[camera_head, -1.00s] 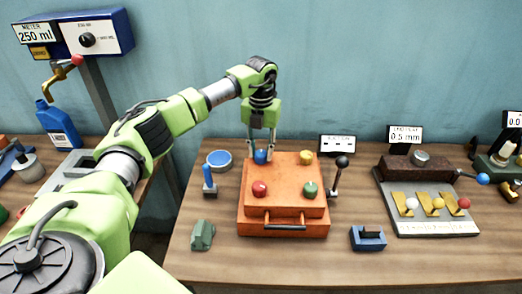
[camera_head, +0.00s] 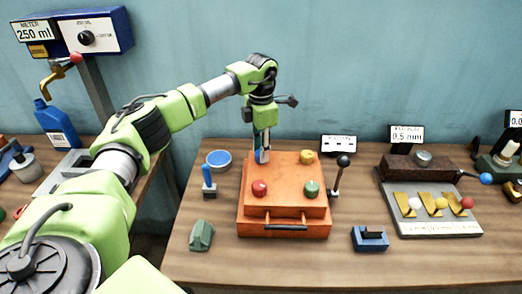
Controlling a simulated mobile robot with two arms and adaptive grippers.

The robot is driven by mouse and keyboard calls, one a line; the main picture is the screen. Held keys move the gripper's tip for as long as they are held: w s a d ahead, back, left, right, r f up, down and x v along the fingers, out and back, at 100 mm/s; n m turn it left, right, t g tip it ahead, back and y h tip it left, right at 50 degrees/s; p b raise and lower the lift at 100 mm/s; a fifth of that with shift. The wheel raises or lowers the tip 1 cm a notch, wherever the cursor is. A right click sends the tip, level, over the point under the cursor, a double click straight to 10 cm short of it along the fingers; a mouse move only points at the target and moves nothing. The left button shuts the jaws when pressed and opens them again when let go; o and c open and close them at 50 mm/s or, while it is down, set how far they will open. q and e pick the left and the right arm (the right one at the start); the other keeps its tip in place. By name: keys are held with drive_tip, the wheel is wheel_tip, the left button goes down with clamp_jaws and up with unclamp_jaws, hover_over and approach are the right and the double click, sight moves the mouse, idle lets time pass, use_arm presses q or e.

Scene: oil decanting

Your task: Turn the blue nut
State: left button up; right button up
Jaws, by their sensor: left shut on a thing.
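The orange box (camera_head: 284,212) stands on the wooden table with coloured nuts on its top corners. The blue nut (camera_head: 261,157) is at the back left corner, mostly hidden by my fingers. My left gripper (camera_head: 262,150) points down over that corner and is shut on the blue nut. The red nut (camera_head: 260,188) is at the front left, the green nut (camera_head: 311,188) at the front right, and the yellow nut (camera_head: 306,157) at the back right. My right gripper is not in view.
A blue round dish (camera_head: 218,158) and a blue-handled tool (camera_head: 208,181) stand left of the box. A black-knobbed lever (camera_head: 340,170) is close on its right. A green block (camera_head: 201,235) and a blue block (camera_head: 369,238) lie in front.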

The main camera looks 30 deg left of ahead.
use_arm(q)
drive_tip(key=m, duration=0.6)
drive_tip(key=shift+b, duration=0.3)
drive_tip(key=m, duration=0.4)
drive_tip(key=shift+w+m, duration=0.1)
drive_tip(key=shift+m, duration=1.4)
drive_tip(key=o, duration=1.1)
wheel_tip(320, 180, up, 12)
